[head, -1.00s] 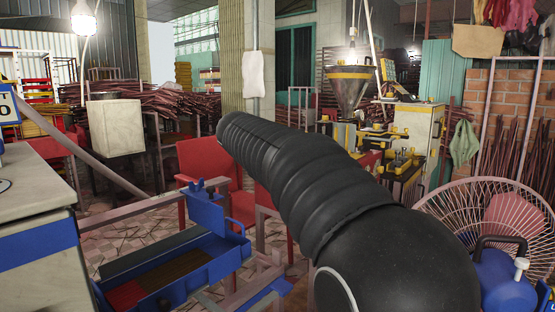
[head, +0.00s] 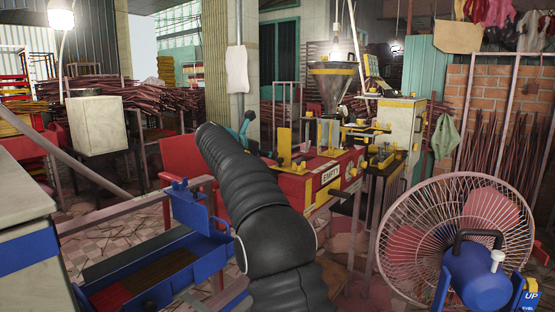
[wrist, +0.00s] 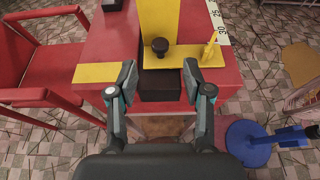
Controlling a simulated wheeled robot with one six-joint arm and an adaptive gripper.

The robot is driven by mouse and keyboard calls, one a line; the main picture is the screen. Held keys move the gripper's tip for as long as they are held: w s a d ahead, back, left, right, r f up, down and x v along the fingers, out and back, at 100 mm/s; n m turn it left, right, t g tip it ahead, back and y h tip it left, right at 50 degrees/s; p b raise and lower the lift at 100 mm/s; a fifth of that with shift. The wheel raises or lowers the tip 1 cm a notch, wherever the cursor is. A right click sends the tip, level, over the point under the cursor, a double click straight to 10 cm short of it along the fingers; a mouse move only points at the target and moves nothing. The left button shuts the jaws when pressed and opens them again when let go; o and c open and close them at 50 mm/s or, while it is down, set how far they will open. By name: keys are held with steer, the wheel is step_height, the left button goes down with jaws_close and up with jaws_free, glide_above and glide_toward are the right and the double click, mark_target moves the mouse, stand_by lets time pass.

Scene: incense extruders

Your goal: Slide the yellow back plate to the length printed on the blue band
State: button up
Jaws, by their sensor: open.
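In the wrist view the yellow back plate (wrist: 160,18) stands on a red bench top (wrist: 105,45), with a yellow foot bearing a black knob (wrist: 160,46) and a small yellow pointer (wrist: 211,46). A white scale (wrist: 218,22) marked 25 and 30 runs beside it. My gripper (wrist: 160,72) is open, its fingers apart, the knob ahead between them; nothing is held. A black block (wrist: 160,85) shows between the fingers. In the head view my arm hides most of the gripper. A blue band (head: 27,249) crosses the grey cabinet at left; no print is readable on it.
A red machine bench with an EMPTY sign (head: 331,174) and a metal hopper (head: 332,82) stands ahead. A fan (head: 460,230) is at right, a blue tray (head: 215,247) at lower left. A red chair (wrist: 35,55) adjoins the bench's left side.

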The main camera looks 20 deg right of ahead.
mark_target(279, 159)
steer(key=x, duration=0.7)
steer(key=shift+w+d+f, duration=0.2)
steer(key=shift+d, duration=0.05)
jaws_close()
